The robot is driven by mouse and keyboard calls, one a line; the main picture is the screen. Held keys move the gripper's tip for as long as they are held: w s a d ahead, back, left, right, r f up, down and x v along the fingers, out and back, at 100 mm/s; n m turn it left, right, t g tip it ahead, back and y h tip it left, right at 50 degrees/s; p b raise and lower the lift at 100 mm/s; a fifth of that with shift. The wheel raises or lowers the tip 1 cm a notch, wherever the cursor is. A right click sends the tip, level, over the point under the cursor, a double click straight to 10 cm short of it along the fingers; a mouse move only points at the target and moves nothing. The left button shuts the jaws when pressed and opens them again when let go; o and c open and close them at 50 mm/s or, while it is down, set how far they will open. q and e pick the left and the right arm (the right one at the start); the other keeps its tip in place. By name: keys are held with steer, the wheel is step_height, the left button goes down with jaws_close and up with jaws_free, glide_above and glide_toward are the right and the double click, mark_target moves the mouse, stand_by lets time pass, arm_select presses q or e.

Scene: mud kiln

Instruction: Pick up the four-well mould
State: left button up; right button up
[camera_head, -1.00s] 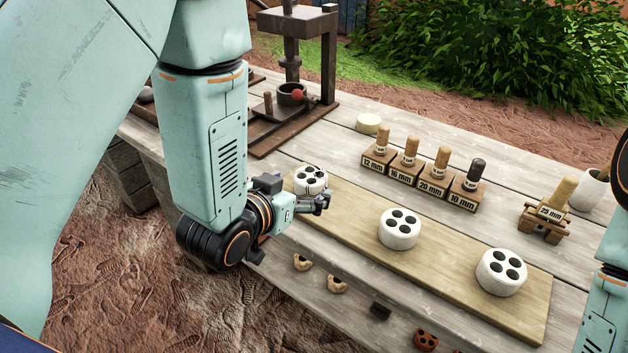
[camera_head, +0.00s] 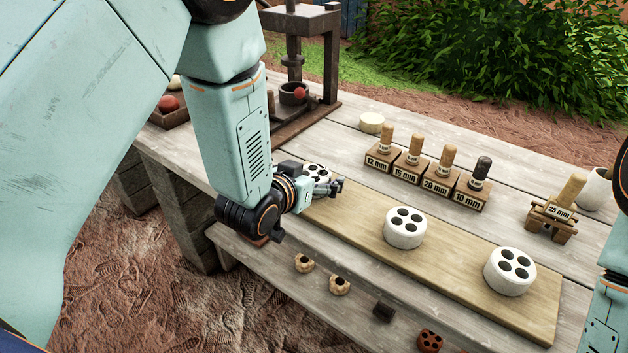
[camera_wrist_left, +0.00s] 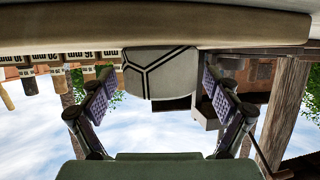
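Three white round moulds with dark wells stand on a pale board on the table: left (camera_head: 316,172), middle (camera_head: 405,228) and right (camera_head: 510,271). The middle and right moulds each show four wells; the left one is partly hidden by my left gripper, so its wells cannot be fully made out. My left gripper (camera_head: 334,188) is open at the near side of the left mould. In the upside-down left wrist view, a pale mould with dark lines on its side (camera_wrist_left: 160,75) sits between the spread fingers (camera_wrist_left: 155,105), untouched. My right gripper is out of view.
A dark press frame (camera_head: 325,60) rises at the back left. Small pieces (camera_head: 339,286) lie on the lower shelf. The board between the left and middle moulds is clear.

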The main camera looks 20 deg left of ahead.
arm_select(q)
steer(key=c, duration=1.3)
